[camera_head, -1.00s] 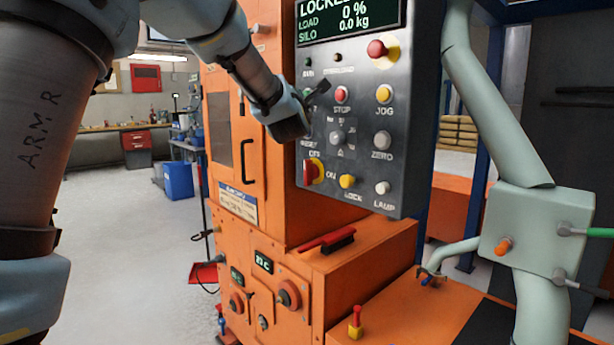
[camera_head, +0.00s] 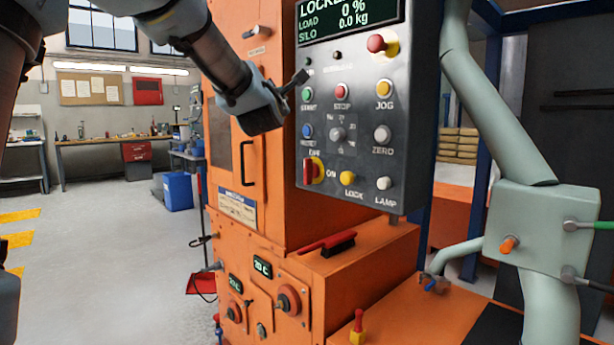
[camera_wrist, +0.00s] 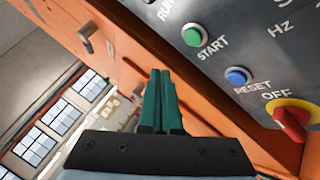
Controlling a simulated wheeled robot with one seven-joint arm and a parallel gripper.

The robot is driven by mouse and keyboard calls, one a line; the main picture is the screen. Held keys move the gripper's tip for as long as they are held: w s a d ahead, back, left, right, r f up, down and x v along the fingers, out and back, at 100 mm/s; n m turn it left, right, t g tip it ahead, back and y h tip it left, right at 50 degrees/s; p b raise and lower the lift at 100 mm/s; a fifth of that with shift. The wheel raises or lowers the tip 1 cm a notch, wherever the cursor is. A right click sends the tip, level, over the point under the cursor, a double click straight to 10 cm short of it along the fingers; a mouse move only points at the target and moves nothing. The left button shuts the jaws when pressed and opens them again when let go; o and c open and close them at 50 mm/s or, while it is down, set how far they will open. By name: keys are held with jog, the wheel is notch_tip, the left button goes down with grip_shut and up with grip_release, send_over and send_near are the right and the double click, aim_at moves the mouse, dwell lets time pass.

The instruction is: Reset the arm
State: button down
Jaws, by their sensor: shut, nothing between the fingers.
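My gripper (camera_head: 300,80) is shut and empty in the head view, just left of the grey control panel (camera_head: 410,140) and near its left edge. In the wrist view its two green fingers (camera_wrist: 161,78) lie together, with the orange cabinet behind them. The panel's green START button (camera_head: 308,92) and blue RESET button (camera_head: 307,131) are uncovered. They also show in the wrist view, START (camera_wrist: 194,37) and RESET (camera_wrist: 237,76). The red and yellow OFF/ON switch (camera_head: 313,171) is below them. The display reads a cut-off "LOCKE", load 0 %, silo 0.0 kg.
The orange cabinet (camera_head: 280,190) stands behind and below my arm, with a black door handle (camera_head: 245,163). A red-handled brush (camera_head: 328,243) lies on its ledge. A pale green pipe with a box (camera_head: 545,228) stands at right. Open floor lies to the left.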

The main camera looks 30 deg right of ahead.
dwell(0.6)
jog(key=a+f+m+g+y+p, duration=0.7)
jog(key=a+f+m, duration=0.4)
jog(key=a+f, duration=1.1)
jog(key=s+a+f+m+g+y+p, duration=0.1)
jog(key=s+a+f+m+g+y, duration=0.1)
jog(key=s+a, duration=0.7)
jog(key=s+a+f+m+g+y+p, duration=0.1)
jog(key=s+a+f+m+g+y, duration=0.1)
jog(key=s+a+f+m+g, duration=0.3)
jog(key=s+a+f+g, duration=0.1)
jog(key=s+a, duration=0.2)
jog(key=a, duration=0.3)
jog(key=shift+s+m+y+p, duration=0.3)
jog(key=shift+s+p, duration=0.1)
